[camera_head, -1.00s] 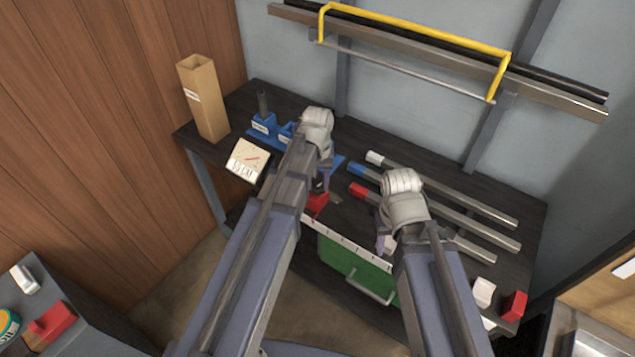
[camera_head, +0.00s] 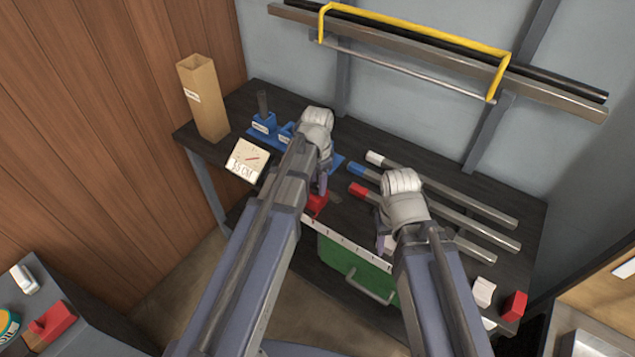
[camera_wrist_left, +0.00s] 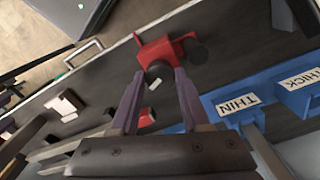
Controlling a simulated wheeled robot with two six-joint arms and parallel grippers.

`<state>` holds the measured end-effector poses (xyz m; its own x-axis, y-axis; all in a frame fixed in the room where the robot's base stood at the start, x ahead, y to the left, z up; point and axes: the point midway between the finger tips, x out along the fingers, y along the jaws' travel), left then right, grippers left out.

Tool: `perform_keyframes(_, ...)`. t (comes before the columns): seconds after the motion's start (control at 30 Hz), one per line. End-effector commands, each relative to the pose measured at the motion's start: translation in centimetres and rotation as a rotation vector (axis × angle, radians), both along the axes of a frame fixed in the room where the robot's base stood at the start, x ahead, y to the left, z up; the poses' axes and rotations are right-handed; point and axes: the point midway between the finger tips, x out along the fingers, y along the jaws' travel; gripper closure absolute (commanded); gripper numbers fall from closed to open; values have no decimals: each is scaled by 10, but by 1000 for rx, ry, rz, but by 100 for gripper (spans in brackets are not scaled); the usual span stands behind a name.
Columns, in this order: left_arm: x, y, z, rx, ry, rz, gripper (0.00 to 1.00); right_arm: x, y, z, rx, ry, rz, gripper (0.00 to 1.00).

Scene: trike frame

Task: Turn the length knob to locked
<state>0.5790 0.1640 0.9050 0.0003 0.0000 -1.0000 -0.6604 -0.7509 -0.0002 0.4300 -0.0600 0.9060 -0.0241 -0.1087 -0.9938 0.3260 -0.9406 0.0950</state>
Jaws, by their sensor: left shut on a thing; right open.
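A red clamp-like fixture (camera_head: 316,205) sits at the front edge of the dark workbench, partly behind my left arm. In the left wrist view the red fixture (camera_wrist_left: 165,48) carries a dark round knob (camera_wrist_left: 157,71) with a small white mark, and another black round part on its right side. My left gripper (camera_head: 323,188) is at the fixture, its fingers (camera_wrist_left: 158,78) pointing at it and shut on the dark knob. No lettering for the knob's position is readable. My right gripper (camera_head: 383,245) is open and empty near the bench front, right of the fixture.
A sign reading 35 CM (camera_head: 248,161) stands left of my left arm. Blue holders (camera_head: 264,123) sit behind it, labelled THIN (camera_wrist_left: 236,105) and THICK. Several capped metal bars (camera_head: 440,190) lie to the right. A white ruler strip (camera_head: 345,243) runs along the front edge above a green panel (camera_head: 352,275).

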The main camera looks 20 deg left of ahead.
Motion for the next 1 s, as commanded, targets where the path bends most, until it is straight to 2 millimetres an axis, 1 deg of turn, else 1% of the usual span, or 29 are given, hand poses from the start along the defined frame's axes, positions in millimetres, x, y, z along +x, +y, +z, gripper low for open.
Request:
perform_keyframes(0.2,-1,0,0,1,1,-112,100,0,0,0,0,0,0,50)
perform_keyframes(0.4,-1,0,0,1,1,-170,100,0,0,0,0,0,0,50)
perform_keyframes(0.97,-1,0,0,0,1,-192,100,0,0,0,0,0,0,50)
perform_keyframes(1.0,-1,0,0,0,1,-192,51,0,0,0,0,0,0,50)
